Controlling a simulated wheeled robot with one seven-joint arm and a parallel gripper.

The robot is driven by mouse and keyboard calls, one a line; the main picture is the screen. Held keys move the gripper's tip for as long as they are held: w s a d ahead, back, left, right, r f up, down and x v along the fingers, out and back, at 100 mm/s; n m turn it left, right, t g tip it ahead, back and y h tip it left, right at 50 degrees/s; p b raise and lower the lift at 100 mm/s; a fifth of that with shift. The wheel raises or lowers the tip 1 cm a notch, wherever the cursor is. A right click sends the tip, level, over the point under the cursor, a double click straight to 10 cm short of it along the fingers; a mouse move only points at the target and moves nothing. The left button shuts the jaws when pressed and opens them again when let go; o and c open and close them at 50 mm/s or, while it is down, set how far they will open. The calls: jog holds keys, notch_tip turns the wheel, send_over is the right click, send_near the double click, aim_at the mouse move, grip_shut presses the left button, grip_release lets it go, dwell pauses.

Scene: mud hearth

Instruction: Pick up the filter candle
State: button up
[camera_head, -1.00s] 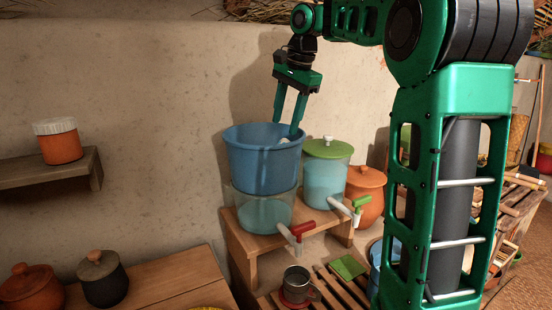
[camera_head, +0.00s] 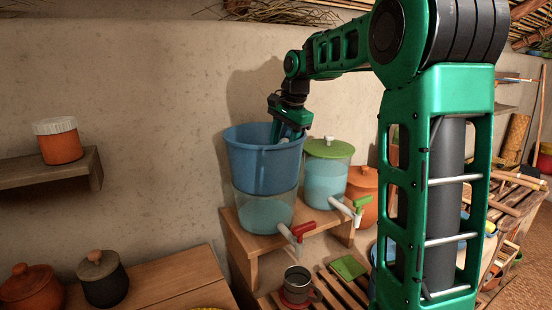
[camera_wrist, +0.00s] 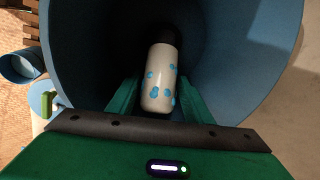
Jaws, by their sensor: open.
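The filter candle (camera_wrist: 160,75) is a whitish cylinder with blue dots and a dark far end, inside the blue bucket (camera_head: 262,160). In the head view only a small pale bit of the candle (camera_head: 284,140) shows at the bucket's mouth. My gripper (camera_head: 287,131) points down into the bucket. In the wrist view my gripper (camera_wrist: 158,95) is open, with one finger on each side of the candle's near end. Whether the fingers touch it I cannot tell. The bucket wall hides the candle's lower part in the head view.
The bucket sits on a clear container (camera_head: 264,212) with a red-handled tap, on a wooden stand (camera_head: 240,250). A green-lidded container (camera_head: 326,180) stands close on the right, with an orange pot (camera_head: 361,195) beyond. A metal mug (camera_head: 297,285) is below in front.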

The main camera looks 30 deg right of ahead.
jog(key=shift+w+f, duration=0.15)
jog(key=shift+f, duration=0.3)
jog(key=c, duration=1)
jog(key=shift+r, duration=0.1)
